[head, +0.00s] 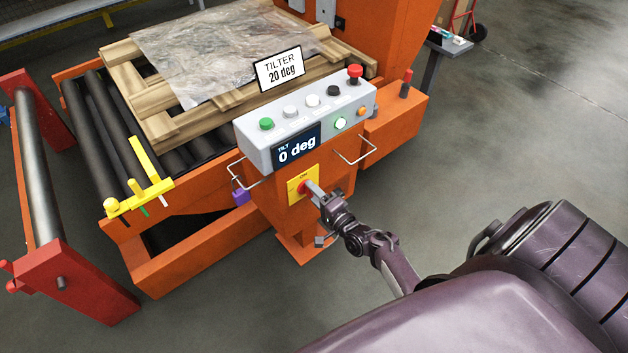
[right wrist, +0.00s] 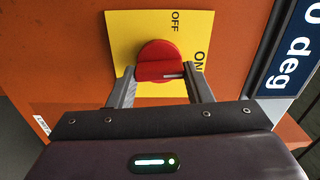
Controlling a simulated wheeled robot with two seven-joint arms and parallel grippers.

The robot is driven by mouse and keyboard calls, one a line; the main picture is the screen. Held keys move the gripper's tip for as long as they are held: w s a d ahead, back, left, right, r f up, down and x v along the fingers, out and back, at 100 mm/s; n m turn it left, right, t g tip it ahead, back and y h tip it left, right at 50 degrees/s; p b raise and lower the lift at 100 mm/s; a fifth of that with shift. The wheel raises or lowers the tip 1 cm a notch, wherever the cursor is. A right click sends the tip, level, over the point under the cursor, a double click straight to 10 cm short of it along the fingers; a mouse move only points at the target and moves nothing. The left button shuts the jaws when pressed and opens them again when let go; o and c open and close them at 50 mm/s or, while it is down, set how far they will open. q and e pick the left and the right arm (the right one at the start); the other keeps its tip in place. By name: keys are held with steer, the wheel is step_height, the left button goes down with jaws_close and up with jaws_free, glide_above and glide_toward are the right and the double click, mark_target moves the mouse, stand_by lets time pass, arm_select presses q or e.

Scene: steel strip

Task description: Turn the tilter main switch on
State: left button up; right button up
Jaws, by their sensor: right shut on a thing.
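The tilter main switch is a red rotary knob (right wrist: 157,62) on a yellow plate (right wrist: 120,30) marked OFF and ON, set on the orange pedestal front. In the right wrist view its bar lies level, with the white mark at the right end, on the ON side. My right gripper (right wrist: 159,72) is shut on the knob, one finger at each side. In the head view the right gripper (head: 310,187) reaches the plate (head: 294,195) and partly hides the knob; ON shows at the plate's top. My left gripper is not in view.
Above the switch is a grey button box (head: 350,105) with a display reading 0 deg (head: 297,149). Wire handles flank it, and a purple padlock (head: 240,195) hangs left. Behind are a roller conveyor with a pallet (head: 120,75) and a TILTER 20 deg sign (head: 279,68). Floor is clear at right.

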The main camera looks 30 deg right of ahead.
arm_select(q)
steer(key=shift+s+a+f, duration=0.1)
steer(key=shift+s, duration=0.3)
arm_select(e)
steer(key=shift+m, duration=0.5)
steer(key=o, duration=1)
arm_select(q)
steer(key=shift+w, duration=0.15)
arm_select(e)
steer(key=shift+s, duration=0.1)
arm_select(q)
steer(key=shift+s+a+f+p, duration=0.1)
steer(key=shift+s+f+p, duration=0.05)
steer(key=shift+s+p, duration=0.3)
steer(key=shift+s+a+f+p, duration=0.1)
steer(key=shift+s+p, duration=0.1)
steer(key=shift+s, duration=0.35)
arm_select(e)
steer(key=s, duration=0.7)
steer(key=shift+s+d, duration=0.3)
steer(key=shift+d, duration=0.05)
